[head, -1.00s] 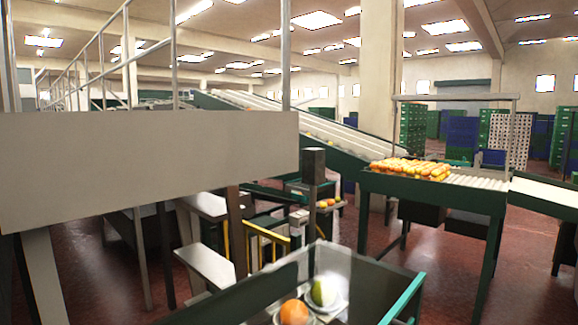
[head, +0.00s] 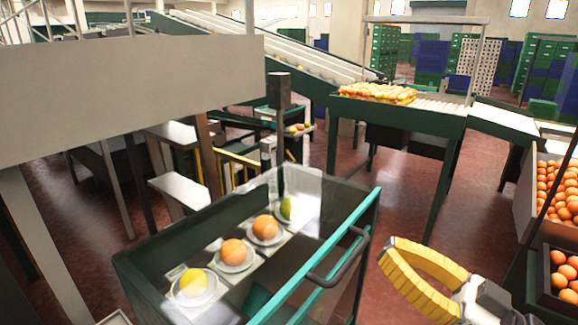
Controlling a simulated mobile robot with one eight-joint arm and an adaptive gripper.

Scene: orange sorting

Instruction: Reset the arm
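My gripper (head: 386,253), with yellow ribbed fingers, is at the lower right of the head view, to the right of the dark cart. Its two fingers bow apart in the middle and come together at the tips. Nothing shows between them, and it touches nothing that I can see. My wrist runs out of the picture at the bottom right.
The cart (head: 158,285) with a teal rim holds white plates bearing oranges (head: 233,252) and yellow-green fruit (head: 194,282). Crates of oranges (head: 522,205) stand at the right. A roller conveyor (head: 440,104) is behind. Red floor (head: 400,203) lies open between.

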